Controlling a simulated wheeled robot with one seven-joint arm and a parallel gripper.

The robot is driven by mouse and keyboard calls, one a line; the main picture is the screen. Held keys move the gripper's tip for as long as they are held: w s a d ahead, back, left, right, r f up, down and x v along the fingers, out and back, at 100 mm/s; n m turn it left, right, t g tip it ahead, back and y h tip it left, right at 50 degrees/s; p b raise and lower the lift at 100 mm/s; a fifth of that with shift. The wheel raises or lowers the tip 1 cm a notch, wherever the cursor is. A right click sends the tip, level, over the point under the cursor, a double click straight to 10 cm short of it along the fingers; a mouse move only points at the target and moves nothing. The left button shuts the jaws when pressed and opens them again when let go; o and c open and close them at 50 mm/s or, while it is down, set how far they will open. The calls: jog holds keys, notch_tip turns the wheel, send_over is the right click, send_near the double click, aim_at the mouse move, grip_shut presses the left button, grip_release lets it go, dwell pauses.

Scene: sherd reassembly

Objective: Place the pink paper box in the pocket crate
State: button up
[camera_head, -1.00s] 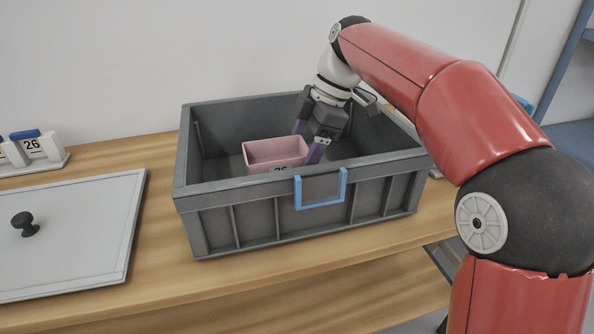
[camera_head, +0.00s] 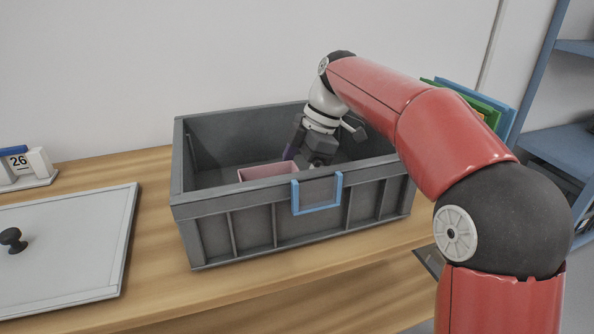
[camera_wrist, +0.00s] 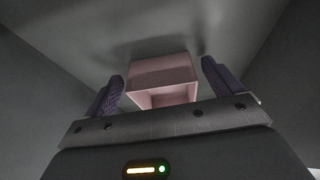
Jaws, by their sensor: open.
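The pink paper box (camera_head: 268,171) is low inside the grey pocket crate (camera_head: 245,232), near its middle, with only its upper part showing above the front wall in the head view. In the wrist view the open-topped box (camera_wrist: 163,75) lies between the two purple fingers, with a visible gap on each side. My gripper (camera_head: 303,158) is down inside the crate at the box's right end, open. It also shows in the wrist view (camera_wrist: 164,82). The crate's front wall hides the box's lower part and most of the fingertips.
A blue handle frame (camera_head: 317,208) sits on the crate's front wall. A grey lid with a black knob (camera_head: 70,250) lies on the wooden table to the left. A number block stand (camera_head: 25,170) is behind it. A blue shelf (camera_head: 560,145) stands at the right.

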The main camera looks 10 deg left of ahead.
jog(key=p+v, duration=0.1)
jog(key=v, duration=1.1)
jog(key=shift+p, duration=0.3)
jog(key=shift+r, duration=0.15)
